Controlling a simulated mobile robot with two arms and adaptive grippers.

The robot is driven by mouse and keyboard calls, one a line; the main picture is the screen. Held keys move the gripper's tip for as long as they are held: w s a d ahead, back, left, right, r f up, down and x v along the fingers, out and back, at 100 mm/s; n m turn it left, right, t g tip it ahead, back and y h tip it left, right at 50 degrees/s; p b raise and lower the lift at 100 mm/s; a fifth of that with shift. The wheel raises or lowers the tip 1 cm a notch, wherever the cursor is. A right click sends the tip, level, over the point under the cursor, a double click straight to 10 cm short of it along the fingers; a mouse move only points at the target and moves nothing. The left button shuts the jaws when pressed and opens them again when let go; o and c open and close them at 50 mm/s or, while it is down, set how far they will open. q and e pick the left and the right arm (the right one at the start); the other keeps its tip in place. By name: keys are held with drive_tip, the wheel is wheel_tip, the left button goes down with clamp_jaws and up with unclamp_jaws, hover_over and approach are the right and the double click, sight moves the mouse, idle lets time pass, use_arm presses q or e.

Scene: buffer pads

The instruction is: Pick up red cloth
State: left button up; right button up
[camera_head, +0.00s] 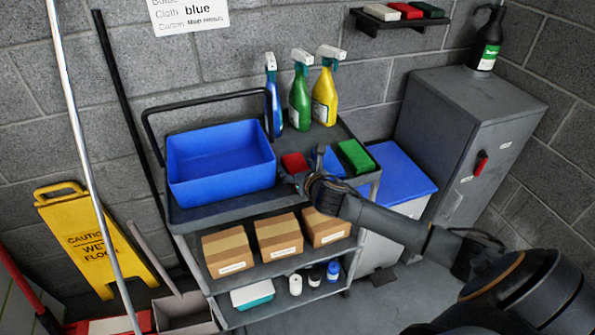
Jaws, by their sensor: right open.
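The red cloth (294,162) lies on the top shelf of the cart, just right of the blue bin. A blue cloth (332,161), partly hidden by my right gripper, and a green cloth (355,156) lie to its right. My right gripper (301,172) is open at the near edge of the red cloth, its arm coming in from the lower right. It overlaps the cloth's near side in the picture; whether it touches the cloth I cannot tell. My left gripper is not in view.
The blue bin (221,161) stands left on the cart's top shelf (230,207). Blue, green and yellow spray bottles (324,95) stand behind the cloths. Cardboard boxes (278,236) fill the shelf below. A blue-lidded container (402,174) and grey cabinet (465,130) stand right.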

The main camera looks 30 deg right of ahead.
drive_tip(key=c, duration=0.9)
